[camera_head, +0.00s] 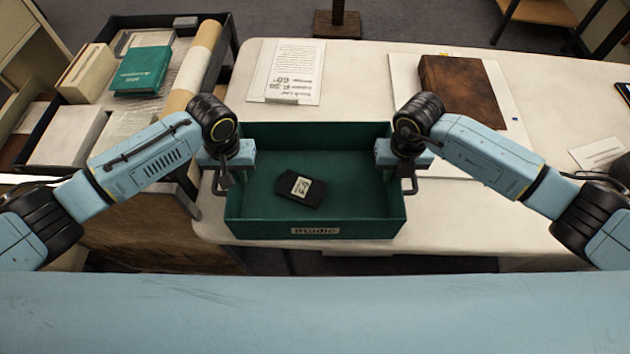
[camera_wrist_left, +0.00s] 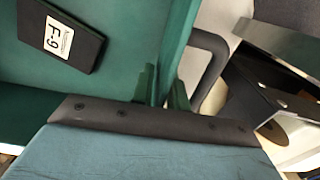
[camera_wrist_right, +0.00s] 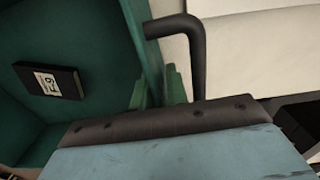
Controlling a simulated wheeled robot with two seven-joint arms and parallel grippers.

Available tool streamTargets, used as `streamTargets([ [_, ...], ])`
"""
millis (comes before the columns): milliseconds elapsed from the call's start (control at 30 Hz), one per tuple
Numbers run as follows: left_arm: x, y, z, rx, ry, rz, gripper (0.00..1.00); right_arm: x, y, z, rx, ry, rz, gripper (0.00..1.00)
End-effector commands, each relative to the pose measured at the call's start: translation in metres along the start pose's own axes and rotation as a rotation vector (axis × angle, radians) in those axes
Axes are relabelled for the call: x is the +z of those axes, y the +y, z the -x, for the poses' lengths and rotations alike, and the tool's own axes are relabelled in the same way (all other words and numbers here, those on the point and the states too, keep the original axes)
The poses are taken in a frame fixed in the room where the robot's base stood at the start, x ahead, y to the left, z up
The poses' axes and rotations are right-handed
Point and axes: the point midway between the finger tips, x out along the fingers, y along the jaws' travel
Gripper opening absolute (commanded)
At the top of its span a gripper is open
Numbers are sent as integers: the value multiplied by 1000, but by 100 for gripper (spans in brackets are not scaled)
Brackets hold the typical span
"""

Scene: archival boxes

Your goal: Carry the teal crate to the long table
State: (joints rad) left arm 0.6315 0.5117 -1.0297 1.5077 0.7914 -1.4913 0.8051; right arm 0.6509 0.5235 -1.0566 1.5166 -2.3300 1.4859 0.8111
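The teal crate (camera_head: 316,228) is an open box with a paper label on its front wall and a dark loop handle on each side. It sits level at the long table's (camera_head: 450,215) near edge; I cannot tell whether its base touches the tabletop. A black box with a white label (camera_head: 300,189) lies inside it. My left gripper (camera_head: 238,160) is shut on the crate's left wall, with a finger on either side of it in the left wrist view (camera_wrist_left: 163,88). My right gripper (camera_head: 390,157) is shut on the right wall, likewise in the right wrist view (camera_wrist_right: 158,88).
Printed sheets (camera_head: 287,72) lie behind the crate. A brown leather-like book (camera_head: 462,85) lies on white sheets to the right. At left, a dark-sided cart (camera_head: 100,18) holds boxes, a green book (camera_head: 142,70) and a long roll. The tabletop right of the crate is mostly clear.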

Motion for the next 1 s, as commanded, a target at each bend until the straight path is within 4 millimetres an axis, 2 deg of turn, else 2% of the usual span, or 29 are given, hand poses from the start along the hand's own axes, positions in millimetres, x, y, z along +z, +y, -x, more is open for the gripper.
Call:
streamTargets([
  [267, 0, 0, -1, 0, 0, 0, 15, 0, 0, -1, 0, 0, 0, 15],
  [400, 0, 0, -1, 0, -1, 0, 0, 0, 0, 0, 0, 0, 0, 0],
  [1000, 0, 0, 0, 0, -1, 0, 0, 1, 0, 0, 0, -1, -1, 0],
])
